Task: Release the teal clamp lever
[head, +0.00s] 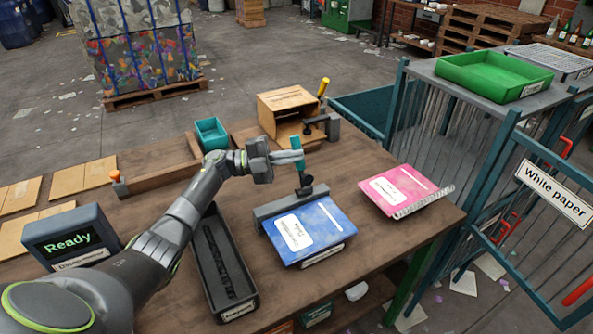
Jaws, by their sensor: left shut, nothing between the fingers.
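The teal clamp lever (296,145) stands roughly upright above its black pivot (304,190). The pivot sits on a grey clamp bar (275,210) along the back edge of a blue book (310,230) with a white label. My left gripper (290,157) reaches in from the left with its fingers shut at the lever. The fingers hide part of the lever, and I cannot tell whether they touch it. My right gripper is out of view.
A pink book (398,188) lies to the right. A black tray (238,285) is left of the blue book. An open cardboard box (290,100) stands behind, beside a yellow-handled lever (323,88). A teal bin (211,133) and a "Ready" display (68,242) are left.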

